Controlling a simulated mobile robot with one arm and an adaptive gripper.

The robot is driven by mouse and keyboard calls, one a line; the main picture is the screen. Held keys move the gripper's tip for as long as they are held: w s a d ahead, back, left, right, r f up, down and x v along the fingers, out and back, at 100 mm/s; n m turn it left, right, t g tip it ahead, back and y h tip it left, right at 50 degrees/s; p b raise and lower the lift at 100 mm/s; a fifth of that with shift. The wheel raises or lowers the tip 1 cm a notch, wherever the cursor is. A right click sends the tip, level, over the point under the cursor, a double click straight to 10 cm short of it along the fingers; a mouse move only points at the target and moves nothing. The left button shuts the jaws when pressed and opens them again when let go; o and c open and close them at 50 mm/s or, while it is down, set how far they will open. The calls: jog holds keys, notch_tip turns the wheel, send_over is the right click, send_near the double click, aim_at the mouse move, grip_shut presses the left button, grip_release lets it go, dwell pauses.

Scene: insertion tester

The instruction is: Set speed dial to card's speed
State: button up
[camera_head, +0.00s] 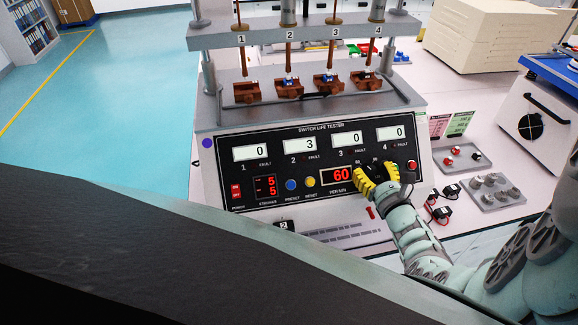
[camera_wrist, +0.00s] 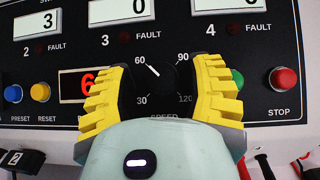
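The black speed dial (camera_wrist: 156,76) is on the tester's front panel, with marks 30, 60, 90 and 120 around it. Its white pointer line points up-left toward 60. The red speed display (camera_head: 338,175) reads 60 per min. My gripper (camera_wrist: 158,88) has yellow ridged fingers on either side of the dial, with gaps showing the marks between, so it looks open. In the head view my gripper (camera_head: 377,182) covers most of the dial.
The red STOP button (camera_wrist: 284,78) and a green button (camera_wrist: 236,79) are right of the dial. Blue preset (camera_head: 291,185) and yellow reset (camera_head: 310,181) buttons are left of the display. A grey tray (camera_head: 492,191) and black switches with red parts lie on the bench at right.

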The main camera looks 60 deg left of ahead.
grip_shut()
jog(key=shift+n+g, duration=0.3)
jog(key=shift+n, duration=0.1)
dwell(0.5)
jog(key=shift+o, duration=1.2)
grip_release()
jog(key=v, duration=1.2)
jog(key=shift+w, duration=0.1)
